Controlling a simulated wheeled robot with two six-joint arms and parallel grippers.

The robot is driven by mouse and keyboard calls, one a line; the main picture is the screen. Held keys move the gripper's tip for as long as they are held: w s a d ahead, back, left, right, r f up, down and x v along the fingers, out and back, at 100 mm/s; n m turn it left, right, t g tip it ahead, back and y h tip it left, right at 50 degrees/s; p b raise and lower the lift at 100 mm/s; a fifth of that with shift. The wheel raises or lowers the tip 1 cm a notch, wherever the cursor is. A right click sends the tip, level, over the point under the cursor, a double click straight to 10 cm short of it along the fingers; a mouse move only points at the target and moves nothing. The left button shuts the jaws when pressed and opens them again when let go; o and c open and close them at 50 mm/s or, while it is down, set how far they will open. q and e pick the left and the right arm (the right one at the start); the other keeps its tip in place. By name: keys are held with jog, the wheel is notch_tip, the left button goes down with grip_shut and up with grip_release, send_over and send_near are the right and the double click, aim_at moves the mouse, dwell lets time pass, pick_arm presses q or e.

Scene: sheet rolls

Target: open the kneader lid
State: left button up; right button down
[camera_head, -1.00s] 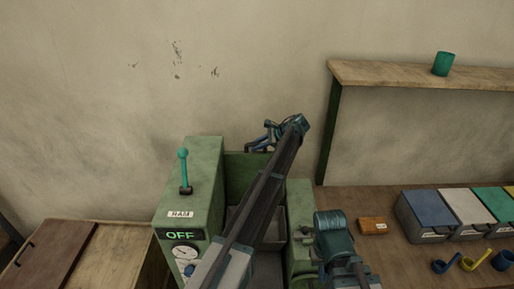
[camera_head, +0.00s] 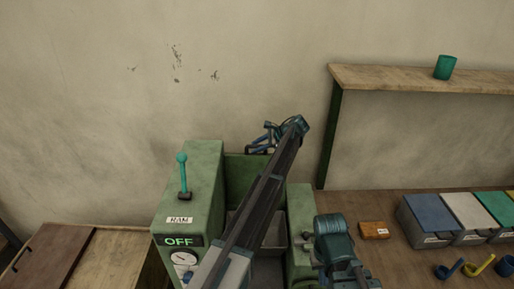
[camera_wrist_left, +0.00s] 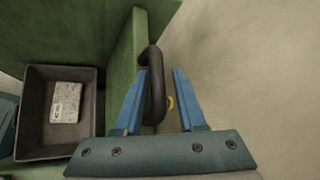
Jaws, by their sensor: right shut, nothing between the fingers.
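The green kneader (camera_head: 202,185) stands at centre left. Its lid (camera_head: 237,172) stands upright behind the open chamber. The lid also shows edge-on in the left wrist view (camera_wrist_left: 124,68), with a dark curved handle (camera_wrist_left: 155,85). My left gripper (camera_head: 262,140) is at the top of the lid. In the left wrist view its blue fingers (camera_wrist_left: 160,98) are apart, with the handle between them, closer to the left finger. My right gripper (camera_head: 308,240) is shut and empty beside the kneader's right block; its fingertips are hard to make out.
The kneader's front reads OFF, with a teal RAM lever (camera_head: 182,170) on top. A dark bin (camera_wrist_left: 32,118) holding a pale labelled block (camera_wrist_left: 66,102) shows in the left wrist view. Coloured-lid boxes (camera_head: 430,212) and an orange block (camera_head: 374,230) are on the right bench.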

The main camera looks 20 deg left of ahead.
pick_arm(q)
jog(key=p+v, duration=0.8)
jog(key=v, duration=0.5)
jog(key=shift+d+r+p, duration=0.2)
jog(key=shift+r+p, duration=0.15)
jog(key=shift+p, duration=0.05)
jog(key=s+f+n+h, duration=0.3)
jog(key=s+n, duration=0.1)
jog(key=s, duration=0.9)
jog(key=s+f+n+h, duration=0.2)
jog(key=s+n+h, duration=0.2)
jog(key=s, duration=1)
jog(key=s+f+n+h, duration=0.3)
jog(key=s+n, duration=0.2)
jog(key=s, duration=0.8)
jog(key=s+d+f+m+b, duration=0.1)
jog(key=d+f+b, duration=0.2)
jog(key=f+b, duration=0.4)
jog(key=s+d+f+m+g+b, duration=0.1)
jog(key=d+f+b, duration=0.3)
jog(key=f+b, duration=0.4)
jog(key=s+d+f+m+y+b, duration=0.1)
jog(key=s+d+f+m+b, duration=0.1)
jog(key=f+b, duration=0.6)
jog(key=shift+s+d+g, duration=0.3)
jog(key=shift+s+d, duration=0.25)
jog(key=shift+d, duration=0.15)
